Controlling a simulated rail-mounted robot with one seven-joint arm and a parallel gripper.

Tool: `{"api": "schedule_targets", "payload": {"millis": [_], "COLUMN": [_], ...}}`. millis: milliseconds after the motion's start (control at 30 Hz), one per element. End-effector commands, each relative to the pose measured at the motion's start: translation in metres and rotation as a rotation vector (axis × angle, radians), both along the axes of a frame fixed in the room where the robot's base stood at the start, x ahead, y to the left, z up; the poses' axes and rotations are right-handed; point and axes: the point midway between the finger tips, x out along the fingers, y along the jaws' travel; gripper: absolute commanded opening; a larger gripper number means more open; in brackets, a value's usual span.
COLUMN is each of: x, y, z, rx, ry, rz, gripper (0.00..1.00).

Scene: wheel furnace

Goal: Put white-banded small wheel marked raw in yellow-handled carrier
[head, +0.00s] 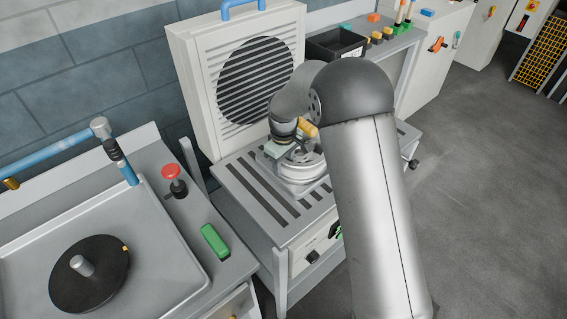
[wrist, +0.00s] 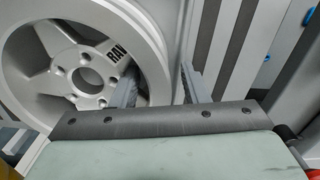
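A pale silver wheel (wrist: 45,60) with spokes and several bolt holes fills the left of the wrist view. Its dark mark (wrist: 118,52) appears to read RAW. In the head view a silver wheel (head: 300,172) lies on the slotted bench. I cannot make out a white band. My gripper (wrist: 160,82) has its two fingers apart at the wheel's right rim, one finger over the wheel's face and the other beyond the rim. Contact cannot be told. A yellow handle (head: 308,128) shows beside my wrist; my arm hides much of what it belongs to.
The slotted bench (head: 262,199) stands before a louvred fan panel (head: 200,80). A black bin (head: 335,44) is behind my arm. At left, a grey basin (head: 165,250) holds a black turntable (head: 90,290), with a red button (head: 172,171) beside it. The floor (head: 480,200) at right is clear.

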Motion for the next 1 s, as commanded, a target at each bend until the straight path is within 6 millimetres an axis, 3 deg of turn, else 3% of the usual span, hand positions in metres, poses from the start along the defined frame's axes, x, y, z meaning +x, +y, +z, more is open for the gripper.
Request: {"api": "schedule_targets", "payload": {"millis": [333, 733, 1000], "x": [0.001, 0.001, 0.0], "y": [0.0, 0.0, 0.0], "z": [0.013, 0.094, 0.122], "rx": [0.002, 0.001, 0.0], "ry": [-0.004, -0.005, -0.001], "rz": [0.0, 0.0, 0.0], "gripper": [0.41, 0.41, 0.41]}}
